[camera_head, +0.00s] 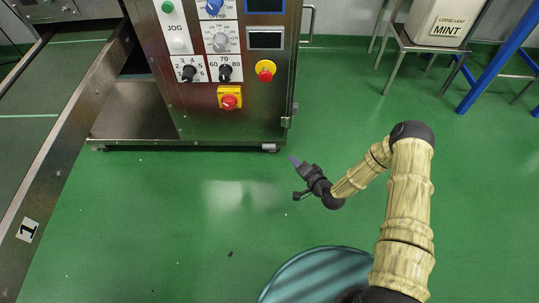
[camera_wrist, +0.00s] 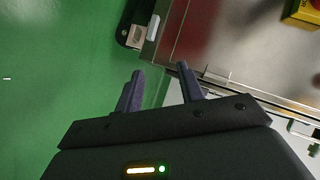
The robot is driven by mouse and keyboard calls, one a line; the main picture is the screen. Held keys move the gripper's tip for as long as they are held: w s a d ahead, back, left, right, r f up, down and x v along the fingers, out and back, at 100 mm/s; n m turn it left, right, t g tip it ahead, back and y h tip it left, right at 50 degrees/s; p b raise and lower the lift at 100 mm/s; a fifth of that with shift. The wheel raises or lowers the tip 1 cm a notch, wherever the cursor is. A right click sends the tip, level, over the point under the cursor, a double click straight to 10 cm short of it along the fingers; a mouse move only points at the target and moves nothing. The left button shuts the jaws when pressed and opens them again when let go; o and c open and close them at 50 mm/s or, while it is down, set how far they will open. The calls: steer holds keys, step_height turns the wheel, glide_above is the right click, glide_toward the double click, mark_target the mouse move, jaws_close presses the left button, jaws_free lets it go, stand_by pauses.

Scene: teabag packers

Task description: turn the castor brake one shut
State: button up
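A small castor (camera_head: 269,148) shows at the bottom right corner of the steel machine cabinet. It is too small there to tell how its brake lever stands. In the wrist view, a dark castor part with a pale beige piece (camera_wrist: 137,36) shows beyond my fingertips, beside the cabinet's lower edge. I cannot tell whether the beige piece is the brake. My gripper (camera_head: 293,161) is just right of and in front of the castor, low over the green floor. In the wrist view its two fingers (camera_wrist: 160,72) are apart with nothing between them.
The steel cabinet (camera_head: 200,115) carries knobs and red stop buttons. A steel rail marked 1 (camera_head: 45,195) runs along the left. A stool (camera_head: 420,48) holds a mint tea container (camera_head: 440,22). A teal round object (camera_head: 318,275) is in front. Green floor between is mostly clear.

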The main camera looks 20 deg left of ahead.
steer(key=s+a+f+m+t+y+b, duration=0.1)
steer(key=s+a+f+m+t+b, duration=0.1)
steer(key=f, duration=0.6)
steer(key=s+m+t+b, duration=0.1)
steer(key=s+m+t, duration=0.1)
steer(key=s+m, duration=0.1)
steer(key=shift+a+m+t, duration=0.15)
steer(key=shift+m+t, duration=0.15)
steer(key=shift+m, duration=0.2)
steer(key=shift+f, duration=0.1)
